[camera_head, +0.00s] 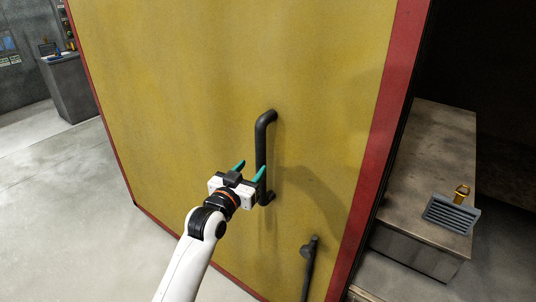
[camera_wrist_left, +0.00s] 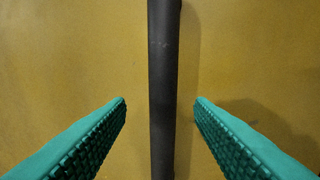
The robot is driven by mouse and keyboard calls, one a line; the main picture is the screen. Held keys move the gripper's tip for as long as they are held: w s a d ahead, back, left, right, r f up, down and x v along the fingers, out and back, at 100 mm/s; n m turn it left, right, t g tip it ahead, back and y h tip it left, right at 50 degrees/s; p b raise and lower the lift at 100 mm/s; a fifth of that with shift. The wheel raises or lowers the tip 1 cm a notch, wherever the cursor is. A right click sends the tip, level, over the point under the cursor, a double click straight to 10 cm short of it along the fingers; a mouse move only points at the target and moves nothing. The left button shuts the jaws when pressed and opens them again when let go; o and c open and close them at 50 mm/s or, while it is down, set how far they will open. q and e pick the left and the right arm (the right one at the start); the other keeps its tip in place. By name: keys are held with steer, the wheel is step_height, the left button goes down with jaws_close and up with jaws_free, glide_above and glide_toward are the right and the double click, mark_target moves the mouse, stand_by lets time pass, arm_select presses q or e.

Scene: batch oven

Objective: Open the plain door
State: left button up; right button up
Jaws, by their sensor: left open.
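The plain door (camera_head: 200,90) is a large yellow panel with a red border, and it fills the middle of the head view. A black vertical bar handle (camera_head: 261,150) stands out from it. My left gripper (camera_head: 250,170) is open in front of the handle's lower half. In the left wrist view the handle (camera_wrist_left: 162,90) runs vertically between the two teal fingers (camera_wrist_left: 160,102), with a gap on both sides. The fingers are not closed on it. My right gripper is not in view.
A second dark handle or lever (camera_head: 309,268) sits lower right on the door. Right of the red edge is a dark opening with a grey block (camera_head: 425,150) and a grey slatted piece (camera_head: 452,213). Grey floor (camera_head: 60,190) is clear at left, with a cabinet (camera_head: 75,88) behind.

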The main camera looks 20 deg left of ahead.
mark_target(264, 155)
arm_select(q)
steer(key=w, duration=0.2)
steer(key=w+d, duration=0.1)
steer(key=w, duration=0.5)
steer(key=shift+d+p, duration=0.3)
steer(key=shift+p, duration=0.05)
jaws_close()
